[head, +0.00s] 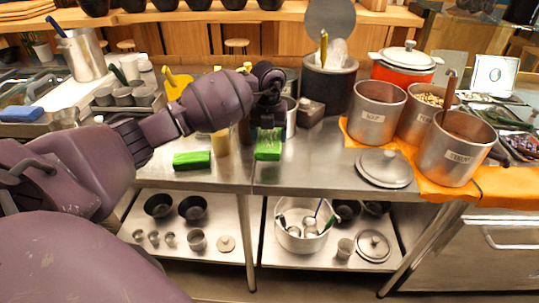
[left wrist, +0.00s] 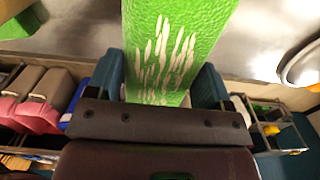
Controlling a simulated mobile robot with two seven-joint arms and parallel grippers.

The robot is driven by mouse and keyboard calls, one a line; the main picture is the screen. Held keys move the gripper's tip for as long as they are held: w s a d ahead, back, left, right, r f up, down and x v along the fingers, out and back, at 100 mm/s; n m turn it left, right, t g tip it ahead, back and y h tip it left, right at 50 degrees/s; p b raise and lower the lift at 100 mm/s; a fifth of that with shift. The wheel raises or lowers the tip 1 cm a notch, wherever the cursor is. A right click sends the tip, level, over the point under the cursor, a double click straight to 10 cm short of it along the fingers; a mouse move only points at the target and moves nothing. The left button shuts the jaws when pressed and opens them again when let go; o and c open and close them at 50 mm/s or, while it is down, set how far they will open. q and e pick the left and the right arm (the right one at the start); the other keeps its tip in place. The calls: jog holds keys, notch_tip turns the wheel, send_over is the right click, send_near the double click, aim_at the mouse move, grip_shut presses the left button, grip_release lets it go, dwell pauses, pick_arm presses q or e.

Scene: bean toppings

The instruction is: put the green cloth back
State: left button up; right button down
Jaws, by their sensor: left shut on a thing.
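My left gripper (head: 268,122) is over the middle of the steel counter, reaching down. It is shut on a green cloth (head: 268,146), a thick rectangular piece. In the left wrist view the cloth (left wrist: 178,40) has pale streaks and sits between the blue-grey fingers. I cannot tell whether the held cloth touches the counter. A second green cloth (head: 192,160) lies flat on the counter to the left, apart from the held one. My right gripper is not in view.
Steel pots (head: 376,110) stand on orange cloth at the right, with a loose lid (head: 384,168) in front of them. A dark pot (head: 328,83) stands behind the gripper. The counter between the held cloth and the lid is clear. A shelf (head: 220,260) with bowls runs below.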

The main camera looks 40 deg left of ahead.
aim_at(269, 164)
pick_arm(q)
jog(key=shift+f+b, duration=0.35)
jog(key=shift+f, duration=3.3)
jog(key=shift+f, duration=0.15)
jog(key=o, duration=0.8)
jog(key=shift+o, duration=0.2)
